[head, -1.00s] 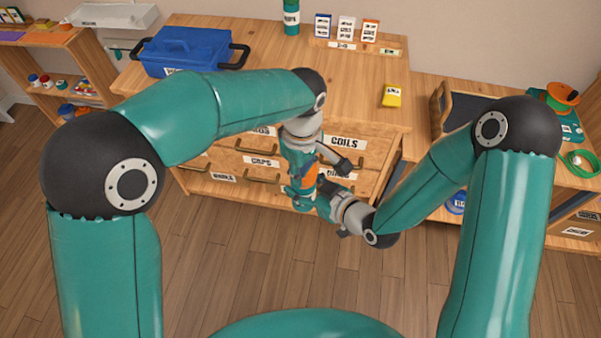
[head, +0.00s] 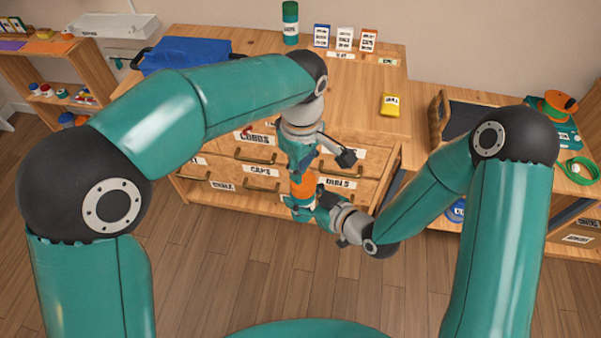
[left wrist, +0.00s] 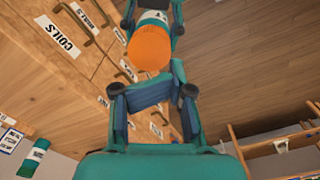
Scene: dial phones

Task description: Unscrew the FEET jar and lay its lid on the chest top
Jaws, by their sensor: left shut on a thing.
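The wooden chest top (head: 350,98) lies behind both grippers.
On the chest top stand a blue toolbox (head: 185,53), a green jar (head: 290,22), several small cards (head: 345,38) and a yellow labelled box (head: 391,104). The middle of the top is clear. Shelves stand left, and a lower bench with an orange-and-green item (head: 558,103) stands right.

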